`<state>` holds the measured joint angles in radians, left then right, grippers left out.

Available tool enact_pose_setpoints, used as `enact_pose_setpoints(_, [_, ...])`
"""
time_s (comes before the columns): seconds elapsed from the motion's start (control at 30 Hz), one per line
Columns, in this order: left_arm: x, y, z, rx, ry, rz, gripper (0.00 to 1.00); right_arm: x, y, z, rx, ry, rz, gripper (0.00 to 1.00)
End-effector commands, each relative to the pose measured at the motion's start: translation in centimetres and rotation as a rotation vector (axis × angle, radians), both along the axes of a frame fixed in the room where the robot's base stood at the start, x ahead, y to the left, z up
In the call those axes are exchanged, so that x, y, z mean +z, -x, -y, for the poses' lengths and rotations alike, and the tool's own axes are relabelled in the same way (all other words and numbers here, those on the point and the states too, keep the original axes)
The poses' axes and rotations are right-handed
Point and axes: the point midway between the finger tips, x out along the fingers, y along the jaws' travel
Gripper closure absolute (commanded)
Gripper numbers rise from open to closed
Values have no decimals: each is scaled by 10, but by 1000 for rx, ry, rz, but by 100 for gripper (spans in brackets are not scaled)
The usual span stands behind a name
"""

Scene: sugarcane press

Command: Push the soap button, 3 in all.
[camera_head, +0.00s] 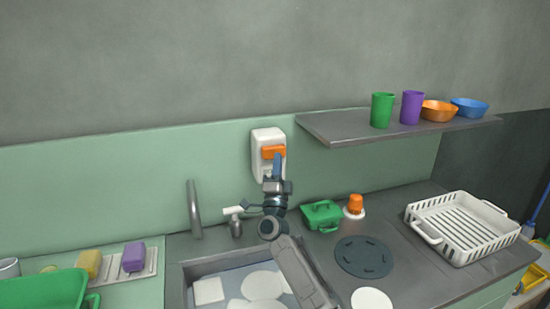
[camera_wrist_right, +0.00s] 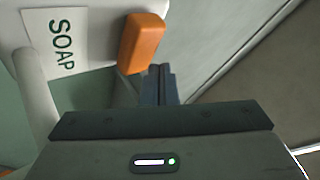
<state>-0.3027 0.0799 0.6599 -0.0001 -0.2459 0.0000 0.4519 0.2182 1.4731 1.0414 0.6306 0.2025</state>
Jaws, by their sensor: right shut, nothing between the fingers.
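A white soap dispenser (camera_head: 259,139) hangs on the green wall panel above the sink. Its orange button (camera_head: 273,152) sticks out at the front. My right gripper (camera_head: 276,158) is shut and empty, pointing up with its tips at or just below the button. In the right wrist view the fingertips (camera_wrist_right: 158,72) are close beside the lower edge of the orange button (camera_wrist_right: 141,42); I cannot tell whether they touch. The dispenser's white body (camera_wrist_right: 88,20) carries a "SOAP" label there. My left gripper is not in view.
A faucet (camera_head: 194,209) and a sink (camera_head: 190,268) with white dishes lie below. A grey shelf (camera_head: 345,128) with cups and bowls juts out to the right. A green box (camera_head: 321,215), an orange-topped item (camera_head: 355,204) and a white rack (camera_head: 463,226) stand on the counter.

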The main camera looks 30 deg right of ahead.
Motion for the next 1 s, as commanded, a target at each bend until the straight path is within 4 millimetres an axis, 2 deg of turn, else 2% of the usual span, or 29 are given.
enact_pose_setpoints(1.0, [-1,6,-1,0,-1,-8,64,0,0,0,1,-1,0,100])
